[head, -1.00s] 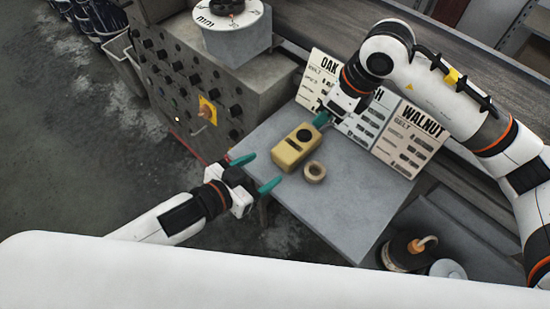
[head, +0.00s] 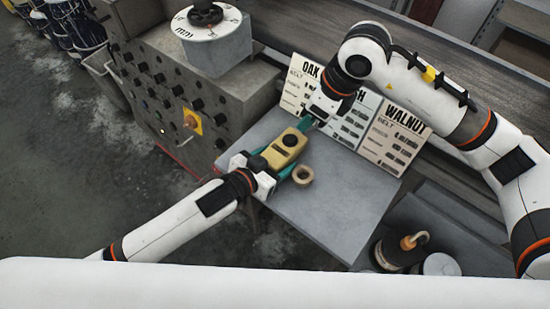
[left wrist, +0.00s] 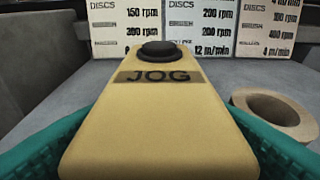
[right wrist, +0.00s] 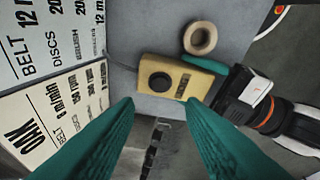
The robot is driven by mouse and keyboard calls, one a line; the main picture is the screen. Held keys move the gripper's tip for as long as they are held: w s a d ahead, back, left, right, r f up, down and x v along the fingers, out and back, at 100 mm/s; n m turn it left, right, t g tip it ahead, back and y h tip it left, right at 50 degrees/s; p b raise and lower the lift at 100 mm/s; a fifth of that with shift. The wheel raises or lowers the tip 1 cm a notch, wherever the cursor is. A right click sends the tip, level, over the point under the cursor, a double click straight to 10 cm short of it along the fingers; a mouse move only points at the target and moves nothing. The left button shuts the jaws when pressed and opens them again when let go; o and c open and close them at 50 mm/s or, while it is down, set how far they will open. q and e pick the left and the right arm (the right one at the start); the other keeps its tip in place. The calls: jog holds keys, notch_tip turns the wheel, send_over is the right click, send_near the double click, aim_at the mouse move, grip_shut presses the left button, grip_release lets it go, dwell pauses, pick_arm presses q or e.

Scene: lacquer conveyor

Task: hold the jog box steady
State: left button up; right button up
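The yellow jog box (head: 284,150), with a black button and a JOG label, sits on the grey table. It fills the middle of the left wrist view (left wrist: 155,125) and also shows in the right wrist view (right wrist: 165,85). My left gripper (head: 277,160) has one green finger along each long side of the box, at its near end. The fingers look very close to the sides, but I cannot tell whether they press on it. My right gripper (right wrist: 160,102) is open and empty, its fingertips apart just short of the box's far end.
A tan ring (head: 303,175) lies on the table (head: 335,205) right of the box, close to my left gripper's right finger. Upright OAK and WALNUT cards (head: 395,140) stand behind. A control cabinet (head: 190,85) with knobs is at left. The table's front right is clear.

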pick_arm(q)
jog(key=c, duration=0.8)
pick_arm(e)
jog(key=shift+c, duration=0.6)
pick_arm(q)
jog(key=shift+o, duration=0.2)
pick_arm(e)
grip_shut()
